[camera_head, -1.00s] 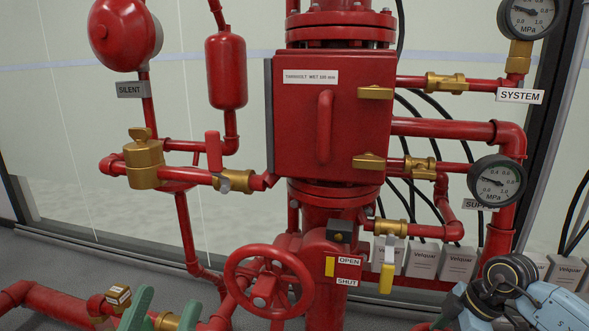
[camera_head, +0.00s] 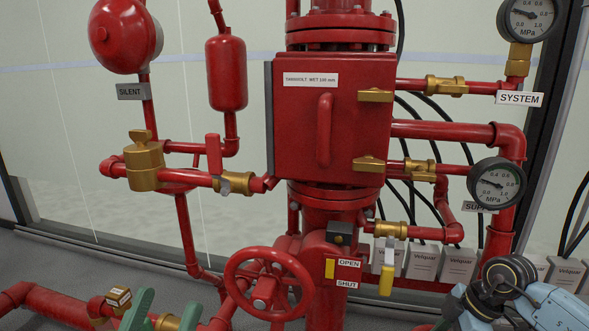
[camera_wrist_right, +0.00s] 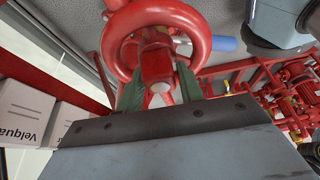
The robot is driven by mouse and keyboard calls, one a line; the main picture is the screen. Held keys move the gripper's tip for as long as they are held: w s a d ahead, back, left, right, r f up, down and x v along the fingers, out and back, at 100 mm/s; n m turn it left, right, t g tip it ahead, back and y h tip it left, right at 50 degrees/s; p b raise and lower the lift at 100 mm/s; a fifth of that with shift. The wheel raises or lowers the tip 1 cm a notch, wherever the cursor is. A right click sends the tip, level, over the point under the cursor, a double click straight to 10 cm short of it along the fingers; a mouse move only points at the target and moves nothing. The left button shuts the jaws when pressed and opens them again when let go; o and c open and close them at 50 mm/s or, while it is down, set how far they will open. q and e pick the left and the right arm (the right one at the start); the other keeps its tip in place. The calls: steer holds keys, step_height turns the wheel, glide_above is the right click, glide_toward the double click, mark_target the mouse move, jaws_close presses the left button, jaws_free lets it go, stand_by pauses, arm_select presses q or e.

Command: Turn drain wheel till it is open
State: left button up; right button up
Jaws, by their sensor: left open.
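A red handwheel (camera_wrist_right: 157,60) fills the top middle of the right wrist view; I take it for the drain wheel. My right gripper (camera_wrist_right: 158,78) has its two green fingers apart, one on each side of the wheel's hub. I cannot tell whether they press on it. Its jaws are outside the head view. My left gripper (camera_head: 170,300) is open at the bottom left of the head view, with a brass fitting (camera_head: 167,322) showing between its green fingers. A larger red handwheel (camera_head: 268,285) stands right of it, beside an OPEN/SHUT indicator (camera_head: 343,272).
A red valve body (camera_head: 338,130), pipes and gauges (camera_head: 497,184) fill the middle and right. A yellow-handled lever (camera_head: 387,280) hangs right of the indicator. Grey Velquar boxes (camera_head: 458,265) stand behind; they also show in the right wrist view (camera_wrist_right: 22,112).

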steer(key=o, duration=0.4)
steer(key=shift+o, duration=0.2)
steer(key=shift+r, duration=0.15)
step_height(320, 180, up, 2)
steer(key=p, duration=0.3)
arm_select(q)
step_height(320, 180, down, 14)
steer(key=w+a+g+y+p, duration=0.2)
steer(key=g+y, duration=0.2)
steer(key=g, duration=0.7)
arm_select(e)
steer(key=shift+r, duration=0.75)
steer(key=shift+r+p, duration=0.85)
steer(key=shift+p, duration=0.05)
steer(key=shift+r+p, duration=0.7)
steer(key=shift+p, duration=0.15)
arm_select(q)
steer(key=s+a+f+g+y, duration=0.1)
steer(key=s+a+f+g, duration=0.1)
steer(key=s+f+g, duration=0.2)
steer(key=s+a+f+n+g+y, duration=0.1)
steer(key=s+a+f+g, duration=0.2)
steer(key=s, duration=0.6)
step_height(320, 180, down, 2)
steer(key=g, duration=0.3)
steer(key=shift+a+f+y, duration=0.25)
steer(key=shift+a+y, duration=0.05)
steer(key=shift+y, duration=0.1)
arm_select(e)
steer(key=shift+s, duration=0.1)
